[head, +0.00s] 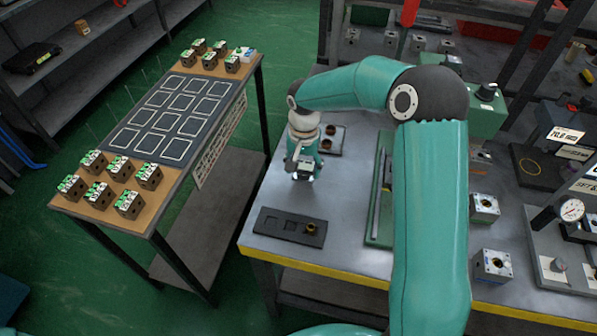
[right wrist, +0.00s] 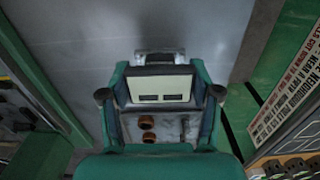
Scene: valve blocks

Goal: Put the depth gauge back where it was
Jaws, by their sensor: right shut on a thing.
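My right gripper (head: 303,172) hangs over the left part of the grey workbench (head: 262,190), pointing down. It is shut on a small grey and dark thing, most likely the depth gauge. In the right wrist view a pale face with two dark slots and a grey metal end (right wrist: 160,57) show between the fingers. The fingers hide much of it, and whether it touches the bench cannot be told. My left gripper is out of view.
A black tray (head: 268,224) holds a brass part (head: 310,229) at its right end. A grey plate (head: 336,137) with two copper-coloured rings lies behind the gripper. A dial gauge stand (head: 571,210), signs and valve blocks (head: 493,265) stand right. A side table (head: 140,222) carries several blocks.

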